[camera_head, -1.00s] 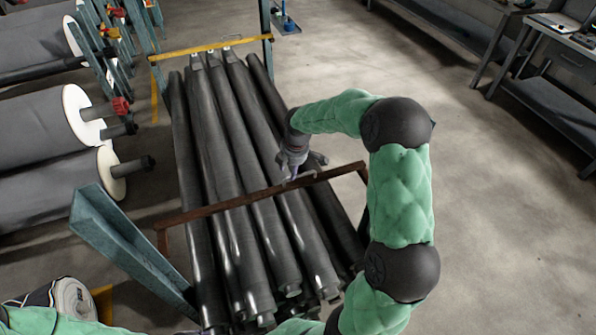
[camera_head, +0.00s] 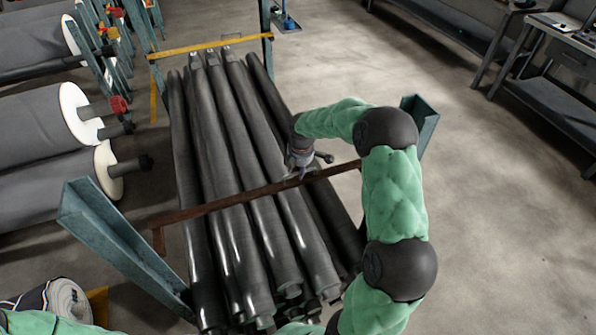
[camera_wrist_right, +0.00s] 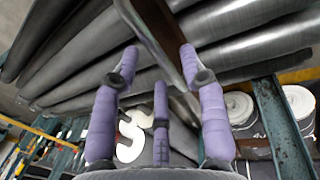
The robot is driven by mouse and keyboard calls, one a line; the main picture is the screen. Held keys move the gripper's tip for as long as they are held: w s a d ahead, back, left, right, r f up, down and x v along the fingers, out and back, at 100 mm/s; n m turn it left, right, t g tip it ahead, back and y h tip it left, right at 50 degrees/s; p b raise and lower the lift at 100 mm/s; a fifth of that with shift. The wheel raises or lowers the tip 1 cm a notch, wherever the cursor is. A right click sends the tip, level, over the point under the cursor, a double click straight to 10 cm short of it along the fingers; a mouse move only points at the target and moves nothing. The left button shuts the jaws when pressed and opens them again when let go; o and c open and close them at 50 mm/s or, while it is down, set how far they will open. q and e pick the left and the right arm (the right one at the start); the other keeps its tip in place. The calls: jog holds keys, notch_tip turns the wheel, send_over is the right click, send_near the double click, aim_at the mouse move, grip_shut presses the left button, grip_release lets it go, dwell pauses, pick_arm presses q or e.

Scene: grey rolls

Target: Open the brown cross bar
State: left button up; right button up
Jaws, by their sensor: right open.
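The brown cross bar (camera_head: 235,200) runs slantwise across the near part of a stack of dark rolls (camera_head: 215,130), between two blue-green posts. Its right end is hidden behind my right arm. My right gripper (camera_head: 302,172) is open at the bar, right of its middle. In the right wrist view, the bar (camera_wrist_right: 150,32) passes above and between the spread purple fingers (camera_wrist_right: 159,62); I cannot tell whether they touch it. My left gripper is out of view; only green parts of my left arm show at the bottom left.
The left post (camera_head: 120,245) and right post (camera_head: 420,125) flank the rolls. A yellow bar (camera_head: 205,47) crosses the far end. The floor on the right is open up to metal tables (camera_head: 555,80).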

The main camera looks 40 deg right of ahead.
jog(key=shift+w+f, duration=0.1)
jog(key=shift+f, duration=0.15)
grip_shut()
jog(key=shift+r, duration=0.15)
